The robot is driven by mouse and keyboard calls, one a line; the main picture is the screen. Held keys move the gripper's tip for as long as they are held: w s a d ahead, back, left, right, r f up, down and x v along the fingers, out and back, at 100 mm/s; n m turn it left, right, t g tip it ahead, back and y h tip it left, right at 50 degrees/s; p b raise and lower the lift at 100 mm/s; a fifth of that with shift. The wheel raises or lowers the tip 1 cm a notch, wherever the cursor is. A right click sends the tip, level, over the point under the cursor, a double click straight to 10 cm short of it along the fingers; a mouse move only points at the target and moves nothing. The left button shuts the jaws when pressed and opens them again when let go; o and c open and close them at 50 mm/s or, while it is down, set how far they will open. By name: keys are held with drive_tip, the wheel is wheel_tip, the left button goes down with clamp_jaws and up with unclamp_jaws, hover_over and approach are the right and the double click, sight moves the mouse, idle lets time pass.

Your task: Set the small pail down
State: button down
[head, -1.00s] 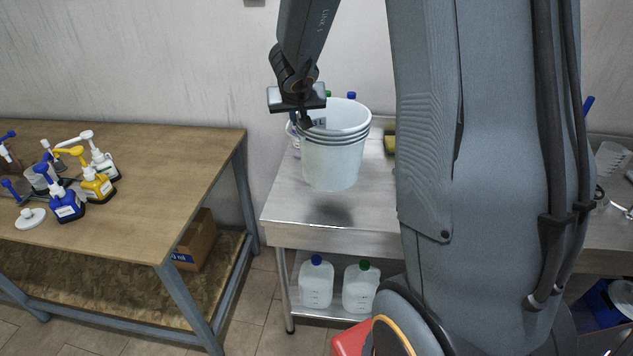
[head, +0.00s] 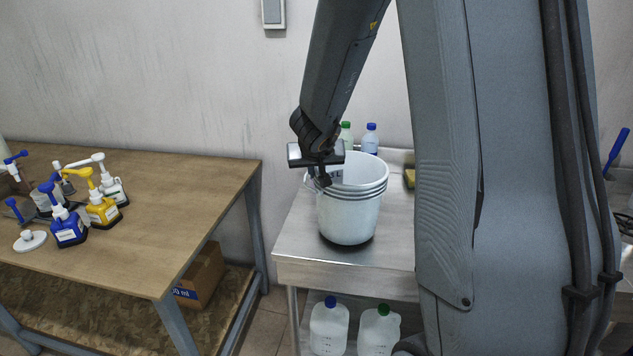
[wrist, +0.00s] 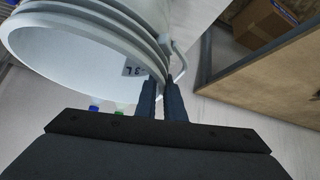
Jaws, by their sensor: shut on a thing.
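The small pail (head: 349,218) is white, with ridges around its rim, and is upright over the metal table (head: 296,238) in the head view. A dark shadow lies right under its base; I cannot tell whether the base touches the top. My gripper (head: 322,180) is shut on the pail's rim at the left side. In the wrist view the pail (wrist: 75,45) fills the upper left, with its open mouth and a small label showing. My gripper's fingers (wrist: 164,100) pinch its rim there.
Two bottles, one green-capped (head: 346,135) and one blue-capped (head: 370,139), stand behind the pail. A yellow thing (head: 409,178) lies to its right. Two jugs (head: 328,326) stand on the shelf below. A wooden table (head: 150,215) with pump bottles is at the left, across a gap.

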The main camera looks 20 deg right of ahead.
drive_tip(key=shift+f, duration=0.65)
drive_tip(key=shift+f+b, duration=0.1)
drive_tip(key=shift+b, duration=0.2)
drive_tip(key=c, duration=1.8)
unclamp_jaws()
drive_tip(key=shift+c, duration=0.2)
drive_tip(key=shift+s+r, duration=0.15)
drive_tip(key=shift+r, duration=0.15)
drive_tip(key=p+v, duration=0.6)
drive_tip(key=v, duration=0.5)
drive_tip(key=s+a+f+n+g+y, duration=0.1)
drive_tip(key=s+a+f+n+y, duration=0.1)
drive_tip(key=s+a+y, duration=0.35)
drive_tip(key=s+a+f+n+g+h, duration=0.1)
drive_tip(key=s+f+g, duration=0.1)
drive_tip(key=s, duration=0.4)
drive_tip(key=s+a+f+g+h, duration=0.1)
drive_tip(key=s+f+g, duration=0.1)
drive_tip(key=s, duration=0.4)
drive_tip(key=shift+s+a+n, duration=0.15)
drive_tip(key=shift+a+n, duration=0.25)
